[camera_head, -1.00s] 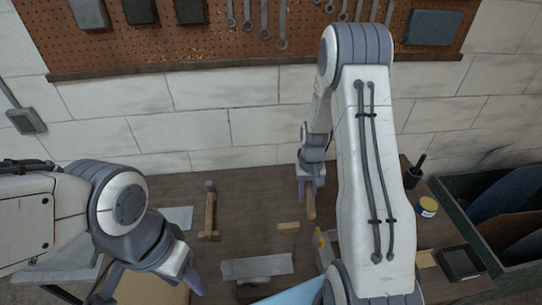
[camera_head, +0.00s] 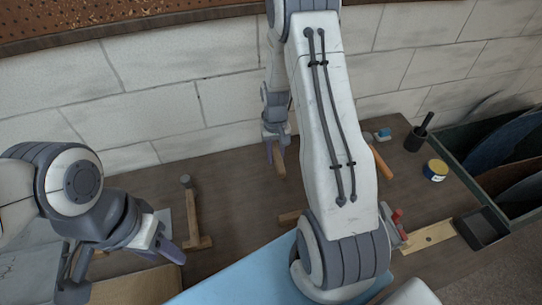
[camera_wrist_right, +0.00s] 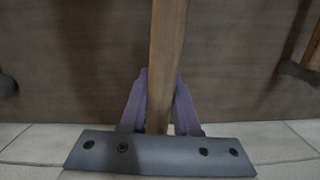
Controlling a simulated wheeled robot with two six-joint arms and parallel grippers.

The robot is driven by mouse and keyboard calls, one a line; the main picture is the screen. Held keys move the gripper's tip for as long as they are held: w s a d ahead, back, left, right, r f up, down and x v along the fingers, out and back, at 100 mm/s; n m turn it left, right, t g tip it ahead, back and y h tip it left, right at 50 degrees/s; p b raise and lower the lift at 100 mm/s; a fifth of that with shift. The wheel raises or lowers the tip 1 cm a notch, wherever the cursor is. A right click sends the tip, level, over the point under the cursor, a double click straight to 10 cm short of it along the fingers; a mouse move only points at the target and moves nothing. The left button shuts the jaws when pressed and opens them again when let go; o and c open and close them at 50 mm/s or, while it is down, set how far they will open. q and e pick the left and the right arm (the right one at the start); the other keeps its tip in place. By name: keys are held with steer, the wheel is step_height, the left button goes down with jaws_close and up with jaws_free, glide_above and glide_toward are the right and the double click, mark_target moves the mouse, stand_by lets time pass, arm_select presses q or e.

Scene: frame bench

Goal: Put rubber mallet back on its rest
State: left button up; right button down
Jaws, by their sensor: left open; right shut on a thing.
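My right gripper (camera_head: 275,145) is shut on a wooden handle (camera_head: 279,164), held near the back of the bench. In the right wrist view the handle (camera_wrist_right: 167,60) runs between the fingers and out of the top edge. No mallet head shows on it, so I cannot confirm that it is the rubber mallet. A wooden piece with a dark grey top end (camera_head: 190,210) and a short crosspiece is left of it on the bench. I cannot tell whether that is the rest. My left gripper (camera_head: 165,250) is open and empty near the front left.
An orange handle (camera_head: 382,163) lies behind my right arm. A blue sheet (camera_head: 240,278) lies at the front. Bench around the held handle looks clear.

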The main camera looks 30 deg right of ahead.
steer(key=shift+w+f, duration=0.15)
steer(key=shift+f, duration=0.1)
steer(key=b, duration=0.5)
glide_above(275, 180)
steer(key=shift+w+f, duration=0.15)
steer(key=shift+f, duration=3.3)
steer(key=shift+f+b, duration=1.05)
steer(key=shift+f, duration=0.45)
steer(key=c, duration=0.6)
jaws_free()
